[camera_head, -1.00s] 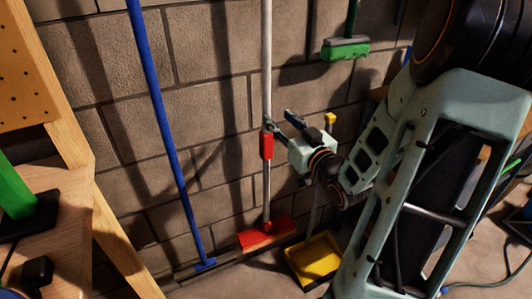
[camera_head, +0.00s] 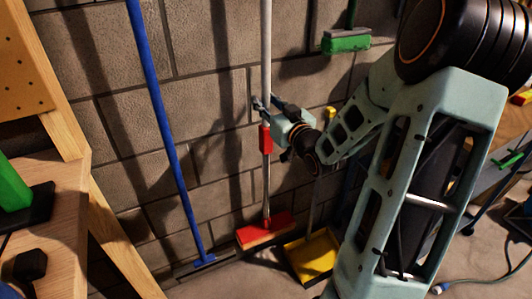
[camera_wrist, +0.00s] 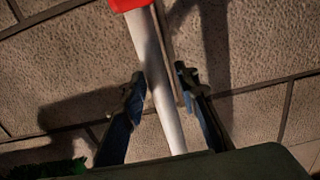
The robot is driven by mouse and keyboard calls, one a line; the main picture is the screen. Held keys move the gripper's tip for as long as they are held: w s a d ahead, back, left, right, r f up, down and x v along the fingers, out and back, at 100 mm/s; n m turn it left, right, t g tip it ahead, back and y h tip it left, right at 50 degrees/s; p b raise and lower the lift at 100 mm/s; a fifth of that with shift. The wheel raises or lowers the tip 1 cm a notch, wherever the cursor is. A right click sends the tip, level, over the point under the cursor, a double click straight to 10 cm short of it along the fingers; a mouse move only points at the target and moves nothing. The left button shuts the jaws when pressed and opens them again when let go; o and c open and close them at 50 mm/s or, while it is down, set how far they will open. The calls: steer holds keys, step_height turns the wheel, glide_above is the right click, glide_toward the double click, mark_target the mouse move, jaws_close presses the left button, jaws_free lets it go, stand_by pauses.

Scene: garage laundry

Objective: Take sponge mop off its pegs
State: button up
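The mop with a pale pole and red head (camera_head: 265,231) stands upright against the block wall. A red sleeve (camera_head: 265,139) sits partway up its pole. My gripper (camera_head: 259,104) is at the pole just above this sleeve. In the wrist view, the pale pole (camera_wrist: 165,90) runs between the two dark fingers of my gripper (camera_wrist: 161,82), with the red sleeve at the top edge. A gap shows between the pole and the right finger; the left finger is very close to the pole, and contact is unclear. The pegs cannot be made out.
A blue-handled tool (camera_head: 166,125) leans on the wall to the left. A green brush (camera_head: 346,41) hangs at upper right. A yellow dustpan (camera_head: 313,257) stands right of the red head. A wooden bench (camera_head: 60,215) fills the left side.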

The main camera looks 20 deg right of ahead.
jaws_close()
